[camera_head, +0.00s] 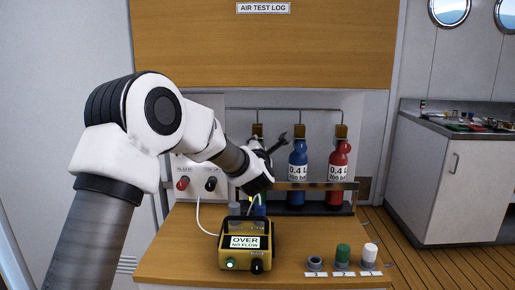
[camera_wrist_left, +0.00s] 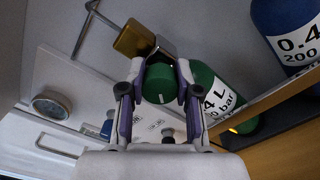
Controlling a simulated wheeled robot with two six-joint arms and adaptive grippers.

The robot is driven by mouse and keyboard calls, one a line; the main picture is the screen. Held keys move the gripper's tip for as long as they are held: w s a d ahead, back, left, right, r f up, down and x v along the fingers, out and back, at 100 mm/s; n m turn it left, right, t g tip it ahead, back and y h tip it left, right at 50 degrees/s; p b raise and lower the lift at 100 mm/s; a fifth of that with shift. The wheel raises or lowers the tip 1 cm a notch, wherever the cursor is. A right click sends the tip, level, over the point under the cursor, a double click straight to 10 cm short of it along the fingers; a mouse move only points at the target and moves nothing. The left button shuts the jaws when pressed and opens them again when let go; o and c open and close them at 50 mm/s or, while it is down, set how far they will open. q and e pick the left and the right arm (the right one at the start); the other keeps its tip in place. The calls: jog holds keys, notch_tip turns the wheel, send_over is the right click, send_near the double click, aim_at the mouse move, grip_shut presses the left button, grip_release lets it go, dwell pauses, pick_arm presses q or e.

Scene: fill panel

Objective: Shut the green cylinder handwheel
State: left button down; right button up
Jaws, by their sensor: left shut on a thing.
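The green cylinder (camera_wrist_left: 202,80) stands in the rack with a white label, tilted in the left wrist view. Its green handwheel (camera_wrist_left: 160,86) has a white mark and sits by a brass block (camera_wrist_left: 134,40). My left gripper (camera_wrist_left: 160,76) has one finger on each side of the handwheel and is shut on it. In the head view my left gripper (camera_head: 270,148) is at the rack, left of the blue cylinder, and my arm hides most of the green cylinder. My right gripper is not in view.
The blue cylinder (camera_head: 298,160) and red cylinder (camera_head: 340,162) stand to the right in the rack. A yellow meter (camera_head: 233,257) reading "OVER NO FLOW" is on the wooden bench (camera_head: 180,250). A gauge (camera_wrist_left: 50,106) is on the panel.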

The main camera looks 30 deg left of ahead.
pick_arm(q)
jog(key=m, duration=0.3)
jog(key=shift+m+p, duration=0.3)
jog(key=shift+m, duration=0.1)
jog(key=m+p, duration=0.1)
jog(key=m, duration=0.2)
jog(key=shift+m, duration=0.3)
jog(key=m+p, duration=0.1)
jog(key=m, duration=0.2)
jog(key=shift+m+p, duration=0.3)
jog(key=shift+p, duration=0.05)
jog(key=m+p, duration=0.2)
jog(key=m, duration=0.2)
jog(key=shift+m, duration=0.3)
jog(key=m+p, duration=0.3)
jog(key=shift+f+m, duration=0.1)
jog(key=shift+m, duration=0.2)
jog(key=m+p, duration=0.2)
jog(key=m, duration=0.1)
jog(key=shift+a+m, duration=0.1)
jog(key=shift+m, duration=0.2)
jog(key=m+p, duration=0.3)
jog(key=m, duration=0.1)
jog(key=shift+f+m, duration=0.15)
jog(key=shift+m, duration=0.25)
jog(key=shift+s+p, duration=0.1)
jog(key=shift+p, duration=0.2)
